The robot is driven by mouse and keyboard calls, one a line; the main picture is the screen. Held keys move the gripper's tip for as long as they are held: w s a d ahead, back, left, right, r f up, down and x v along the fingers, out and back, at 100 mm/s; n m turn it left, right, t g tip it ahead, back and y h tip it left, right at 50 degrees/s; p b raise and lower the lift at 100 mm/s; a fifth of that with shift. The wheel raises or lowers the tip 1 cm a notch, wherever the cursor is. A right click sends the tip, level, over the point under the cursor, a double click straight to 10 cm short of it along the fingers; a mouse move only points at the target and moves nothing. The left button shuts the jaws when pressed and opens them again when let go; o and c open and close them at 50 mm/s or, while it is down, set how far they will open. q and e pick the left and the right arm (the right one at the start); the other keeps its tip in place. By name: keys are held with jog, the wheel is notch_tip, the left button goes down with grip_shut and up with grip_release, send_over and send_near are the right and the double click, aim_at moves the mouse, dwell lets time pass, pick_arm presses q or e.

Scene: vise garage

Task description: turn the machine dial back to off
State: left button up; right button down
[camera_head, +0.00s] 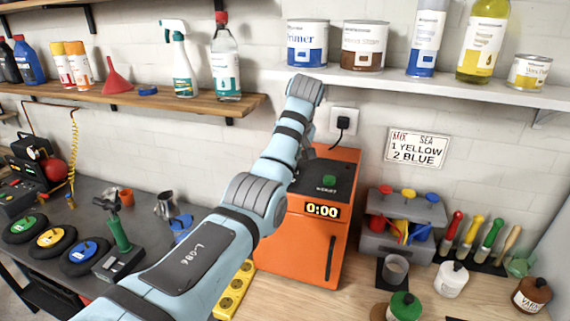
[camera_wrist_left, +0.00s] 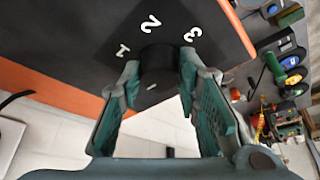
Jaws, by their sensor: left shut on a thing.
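The orange machine (camera_head: 285,245) stands on the wooden bench, with a dark top panel, a green button (camera_head: 329,180) and a display (camera_head: 322,210) reading 0:00. In the left wrist view its dark panel (camera_wrist_left: 100,35) carries the white numbers 1, 2 and 3 around a black dial (camera_wrist_left: 158,62). A short pale mark shows on the dial's face; I cannot tell which setting it points to. My left gripper (camera_wrist_left: 158,80) is shut on the dial, one finger on each side. In the head view my own arm hides the dial and the fingers. My right gripper is not in view.
A white shelf (camera_head: 400,82) with cans and bottles hangs above the machine. A grey organizer (camera_head: 400,212) and a cup (camera_head: 394,270) stand to its right. A yellow power strip (camera_head: 236,290) lies in front. A wooden shelf (camera_head: 130,96) is at the left.

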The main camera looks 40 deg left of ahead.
pick_arm(q)
jog(key=o, duration=0.9)
jog(key=shift+o, duration=1.3)
jog(key=shift+w+a, duration=0.1)
jog(key=shift+a, duration=0.05)
